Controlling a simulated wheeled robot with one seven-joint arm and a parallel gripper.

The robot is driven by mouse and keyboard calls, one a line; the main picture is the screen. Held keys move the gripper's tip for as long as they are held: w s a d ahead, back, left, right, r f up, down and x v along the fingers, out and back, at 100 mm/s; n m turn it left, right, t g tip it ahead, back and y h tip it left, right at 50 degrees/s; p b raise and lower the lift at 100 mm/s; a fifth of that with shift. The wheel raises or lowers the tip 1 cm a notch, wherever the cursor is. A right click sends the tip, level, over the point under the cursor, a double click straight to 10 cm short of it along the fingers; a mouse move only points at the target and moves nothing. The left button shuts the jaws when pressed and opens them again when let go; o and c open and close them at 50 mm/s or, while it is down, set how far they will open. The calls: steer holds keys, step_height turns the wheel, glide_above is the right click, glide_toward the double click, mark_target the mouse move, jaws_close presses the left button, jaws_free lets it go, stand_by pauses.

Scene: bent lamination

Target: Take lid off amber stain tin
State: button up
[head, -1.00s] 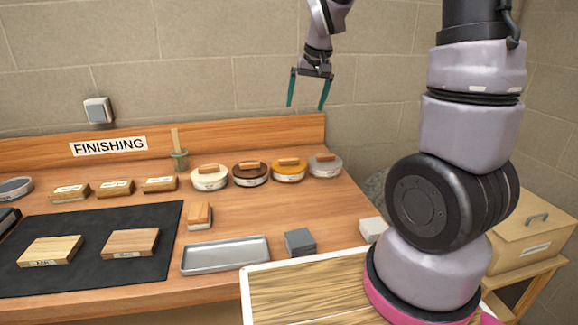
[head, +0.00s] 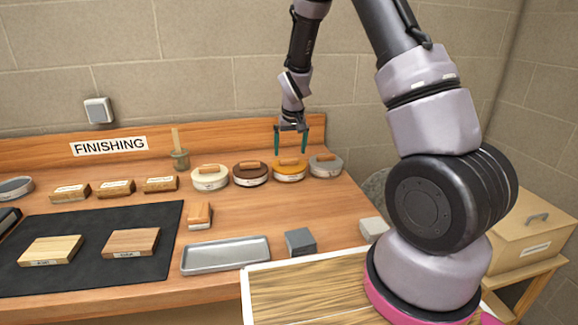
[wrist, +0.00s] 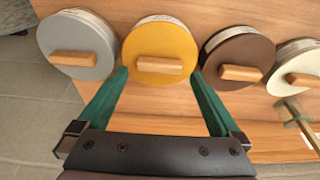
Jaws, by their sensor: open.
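The amber stain tin (head: 290,173) stands near the back of the bench, third from the left in a row of round tins. Its yellow-orange lid (wrist: 160,46) has a wooden bar handle (wrist: 159,65) and sits on the tin. My gripper (head: 291,152) is open and empty, pointing down just above the amber tin. In the wrist view its teal fingertips (wrist: 160,75) lie either side of the lid's handle, which is between them in the picture. The exact height gap is hard to judge.
A grey-lidded tin (head: 325,166) stands close on the right of the amber tin, and a brown-lidded one (head: 250,174) close on the left. A cream-lidded tin (head: 210,179) is further left. The bench's raised back board (head: 230,141) is behind. A metal tray (head: 225,257) lies in front.

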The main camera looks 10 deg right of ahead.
mark_target(289, 159)
steer(key=x, duration=0.4)
steer(key=shift+w+f, duration=0.25)
steer(key=shift+w, duration=0.1)
steer(key=shift+c, duration=0.3)
steer(key=c, duration=1)
steer(key=shift+r, duration=0.15)
